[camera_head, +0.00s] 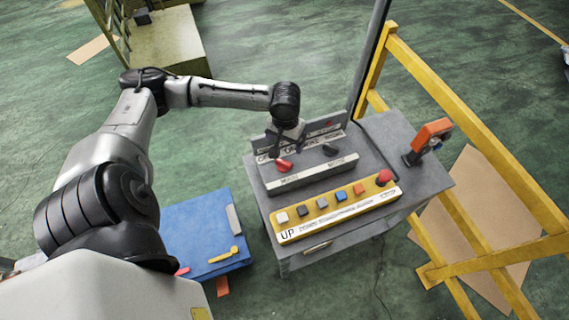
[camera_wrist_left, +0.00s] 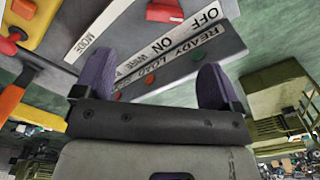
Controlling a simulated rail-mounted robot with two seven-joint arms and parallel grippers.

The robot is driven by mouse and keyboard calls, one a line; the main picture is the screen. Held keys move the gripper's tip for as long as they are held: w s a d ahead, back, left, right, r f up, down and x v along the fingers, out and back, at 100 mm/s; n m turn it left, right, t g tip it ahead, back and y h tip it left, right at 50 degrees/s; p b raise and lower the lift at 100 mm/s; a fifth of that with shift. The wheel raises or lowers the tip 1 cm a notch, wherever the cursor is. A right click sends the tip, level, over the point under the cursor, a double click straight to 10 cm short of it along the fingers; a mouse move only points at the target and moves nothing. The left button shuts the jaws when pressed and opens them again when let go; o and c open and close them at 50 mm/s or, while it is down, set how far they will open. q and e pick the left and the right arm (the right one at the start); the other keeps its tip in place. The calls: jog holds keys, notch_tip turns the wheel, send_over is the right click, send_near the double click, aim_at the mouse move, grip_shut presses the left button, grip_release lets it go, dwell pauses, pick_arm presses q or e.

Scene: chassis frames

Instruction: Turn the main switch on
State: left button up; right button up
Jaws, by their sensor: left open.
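The control panel (camera_head: 312,172) stands on a grey cabinet and carries a red switch (camera_head: 284,165) and a black switch (camera_head: 331,150). My left gripper (camera_head: 288,148) is above the panel's back plate, close to the red switch. In the left wrist view, the gripper's two purple fingers (camera_wrist_left: 156,78) are wide apart with nothing between them. The red switch (camera_wrist_left: 164,11) is at the top edge there, beyond the fingertips, near a strip reading OFF and ON. Which way the switch points is hard to tell. My right gripper is out of view.
A yellow button box (camera_head: 336,206) lies in front of the panel. An orange-handled tool (camera_head: 431,134) stands at the cabinet's right. A yellow rail (camera_head: 480,130) runs along the right side. A blue box (camera_head: 205,232) is left of the cabinet.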

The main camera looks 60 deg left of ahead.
aim_at(284, 161)
pick_arm(q)
jog(key=shift+n, duration=0.3)
jog(key=f, duration=0.7)
jog(key=a+f, duration=0.1)
jog(key=f, duration=0.3)
jog(key=shift+f, duration=1.2)
jog(key=shift+c, duration=0.4)
